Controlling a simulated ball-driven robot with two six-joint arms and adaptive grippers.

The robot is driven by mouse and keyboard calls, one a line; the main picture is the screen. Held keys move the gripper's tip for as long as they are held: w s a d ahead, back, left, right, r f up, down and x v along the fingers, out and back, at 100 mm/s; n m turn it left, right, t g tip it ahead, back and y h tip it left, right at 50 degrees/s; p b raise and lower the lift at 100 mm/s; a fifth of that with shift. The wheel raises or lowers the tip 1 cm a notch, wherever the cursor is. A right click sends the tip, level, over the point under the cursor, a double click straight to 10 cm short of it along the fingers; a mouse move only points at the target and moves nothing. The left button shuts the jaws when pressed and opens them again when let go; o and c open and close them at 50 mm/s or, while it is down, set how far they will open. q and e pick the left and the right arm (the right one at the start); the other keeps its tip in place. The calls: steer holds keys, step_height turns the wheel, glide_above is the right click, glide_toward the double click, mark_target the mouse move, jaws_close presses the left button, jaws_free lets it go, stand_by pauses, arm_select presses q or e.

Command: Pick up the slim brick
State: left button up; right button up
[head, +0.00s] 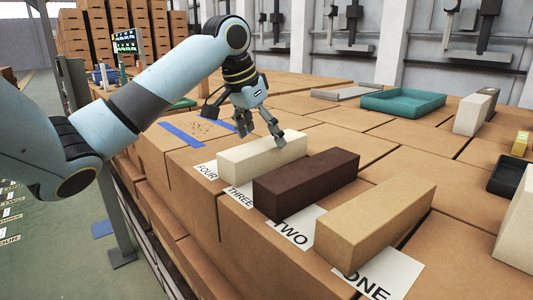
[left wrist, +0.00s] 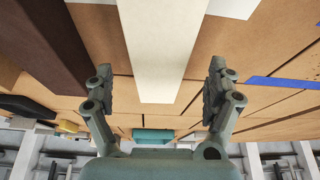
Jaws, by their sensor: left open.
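Three long bricks lie side by side on the brown box tops in the head view. A cream brick (head: 262,158) is farthest, a dark brown brick (head: 305,183) is in the middle, and a tan brick (head: 375,222) is nearest. The cream one looks the narrowest, though this is hard to judge. My left gripper (head: 260,128) is open and empty just above the far side of the cream brick. In the left wrist view the cream brick (left wrist: 163,50) runs between the spread fingers, with the dark brown brick (left wrist: 45,45) to the left. My right gripper is not in view.
A teal tray (head: 402,108) and a beige block (head: 468,116) stand farther back. Blue tape (head: 183,135) marks the box top at left.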

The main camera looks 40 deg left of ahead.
mark_target(266, 142)
arm_select(q)
steer(key=x, duration=0.3)
steer(key=shift+w+d+f, duration=0.1)
steer(key=shift+f, duration=0.15)
steer(key=shift+c, duration=0.3)
steer(key=c, duration=1.6)
steer(key=shift+r, duration=0.1)
steer(key=shift+c, duration=0.6)
